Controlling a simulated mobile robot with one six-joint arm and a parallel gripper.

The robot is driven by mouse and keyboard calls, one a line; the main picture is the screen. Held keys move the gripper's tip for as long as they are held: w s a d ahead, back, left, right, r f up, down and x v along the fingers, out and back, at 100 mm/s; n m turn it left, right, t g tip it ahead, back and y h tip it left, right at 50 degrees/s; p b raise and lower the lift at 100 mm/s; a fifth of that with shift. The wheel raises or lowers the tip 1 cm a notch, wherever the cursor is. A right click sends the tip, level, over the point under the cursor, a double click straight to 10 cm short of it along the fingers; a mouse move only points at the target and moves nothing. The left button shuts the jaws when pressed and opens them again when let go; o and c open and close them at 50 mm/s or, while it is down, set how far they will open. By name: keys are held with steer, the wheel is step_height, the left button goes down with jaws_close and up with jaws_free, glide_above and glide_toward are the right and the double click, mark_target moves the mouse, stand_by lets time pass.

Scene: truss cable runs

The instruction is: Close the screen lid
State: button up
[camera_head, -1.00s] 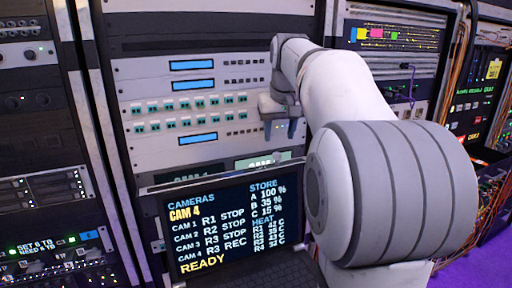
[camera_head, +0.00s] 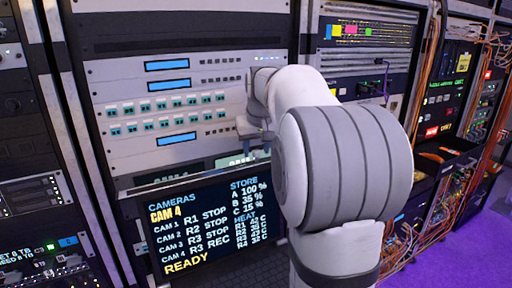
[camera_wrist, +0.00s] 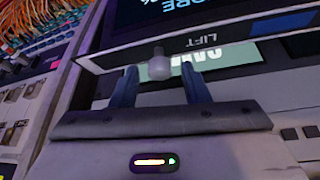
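The screen lid (camera_head: 200,225) stands raised in front of the rack at the lower middle of the head view, its lit display showing camera and store text. In the wrist view the lid (camera_wrist: 225,45) crosses the top, with a pale edge strip and a "LIFT" label. A rounded whitish knob (camera_wrist: 160,68) sits at its edge. My gripper (camera_wrist: 159,76) is open, one finger on each side of the knob; I cannot tell whether they touch it.
A rack panel with blue displays and rows of buttons (camera_head: 165,112) stands behind the lid. Another rack with hanging orange cables (camera_head: 415,215) is at the right. Purple floor (camera_head: 470,245) is free at the lower right.

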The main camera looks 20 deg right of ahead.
jaws_close()
stand_by(0.5)
